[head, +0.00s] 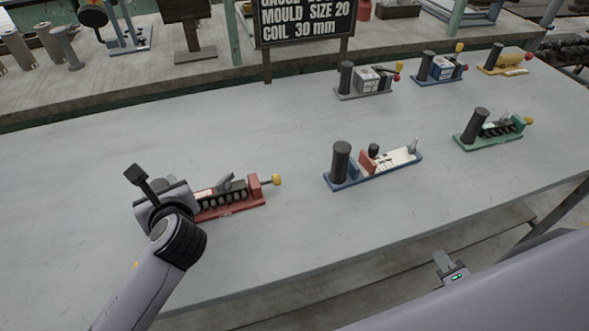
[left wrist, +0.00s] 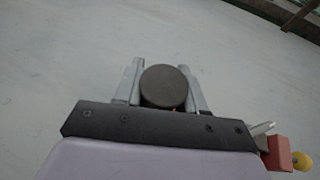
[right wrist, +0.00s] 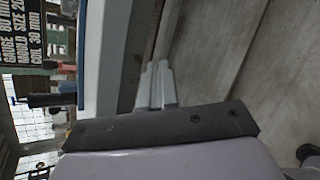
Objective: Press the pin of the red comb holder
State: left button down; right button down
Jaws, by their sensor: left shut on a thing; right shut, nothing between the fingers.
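The red comb holder (head: 232,211) lies on the grey table at the front left, with a row of dark teeth, a grey lever and a yellow knob (head: 276,180) at its right end. The knob also shows in the left wrist view (left wrist: 302,161). My left gripper (head: 168,195) is at the holder's left end. In the left wrist view its fingers (left wrist: 164,90) are shut around a round dark post (left wrist: 165,86). The holder's left end is mostly hidden by my gripper. My right gripper (head: 445,262) is shut and empty beyond the table's front edge; its fingers (right wrist: 157,85) touch each other.
A blue-based holder (head: 375,176) stands to the right of the red one, with a green one (head: 492,137) further right. Several more holders stand behind, near a sign (head: 305,20). The table left of and behind the red holder is clear.

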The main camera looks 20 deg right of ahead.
pick_arm(q)
jog(key=shift+s+f, duration=0.15)
jog(key=shift+f, duration=0.25)
pick_arm(e)
jog(key=s+d+r+n+h, duration=0.1)
jog(key=d+r+n+h, duration=0.2)
jog(key=d+r+n, duration=0.4)
jog(key=w+a+r+m+t+y, duration=0.2)
jog(key=w+a+r+m, duration=0.35)
jog(key=w, duration=0.35)
jog(key=w+a+r+m+t+y, duration=0.25)
jog(key=w+a+r+m, duration=0.25)
jog(key=w+m, duration=0.3)
jog(key=w+a+r+m+t+y, duration=0.25)
jog(key=w+a+r+m, duration=0.3)
jog(key=w, duration=0.45)
jog(key=m+g+y, duration=0.6)
jog(key=m+g, duration=0.1)
jog(key=g, duration=0.8)
send_near(277, 180)
jog(key=shift+s+d+r, duration=0.55)
jog(key=shift+d+r, duration=0.4)
jog(key=shift+d, duration=0.9)
jog(key=x, duration=1)
jog(key=shift+w+r, duration=0.1)
jog(key=shift+w, duration=0.05)
